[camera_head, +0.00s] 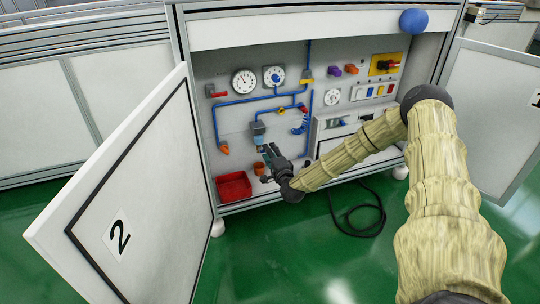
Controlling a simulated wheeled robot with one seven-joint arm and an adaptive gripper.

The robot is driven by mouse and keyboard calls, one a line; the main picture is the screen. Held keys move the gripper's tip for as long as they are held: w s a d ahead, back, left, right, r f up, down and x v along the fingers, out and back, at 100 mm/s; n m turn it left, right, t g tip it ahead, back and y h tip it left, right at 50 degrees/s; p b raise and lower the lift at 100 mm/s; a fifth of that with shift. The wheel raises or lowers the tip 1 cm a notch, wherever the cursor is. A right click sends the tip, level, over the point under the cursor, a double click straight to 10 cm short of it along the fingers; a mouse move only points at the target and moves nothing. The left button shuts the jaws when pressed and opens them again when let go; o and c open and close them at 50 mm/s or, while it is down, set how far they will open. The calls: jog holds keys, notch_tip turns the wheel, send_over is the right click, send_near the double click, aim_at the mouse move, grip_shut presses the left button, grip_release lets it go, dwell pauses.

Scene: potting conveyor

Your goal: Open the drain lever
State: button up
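An open cabinet holds a panel (235,125) with blue pipes and several coloured handles. A red handle (216,92) is at the upper left, a yellow one (307,81) is near the top, and a small red one (303,109) is on the middle pipe. An orange piece (224,148) ends the left pipe. None shows a readable label, so I cannot tell which is the drain lever. My gripper (266,150) is low in front of the panel, just below a blue-grey box (258,131). Its fingers are too small to tell contact or opening.
A red bin (233,187) and an orange pot (259,168) sit on the cabinet floor near my gripper. The open door marked 2 (130,205) stands at left, another door (492,110) at right. A black cable (360,232) lies on the green floor.

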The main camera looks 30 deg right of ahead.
jog(key=shift+c, duration=0.4)
grip_shut()
jog(key=shift+r, duration=0.1)
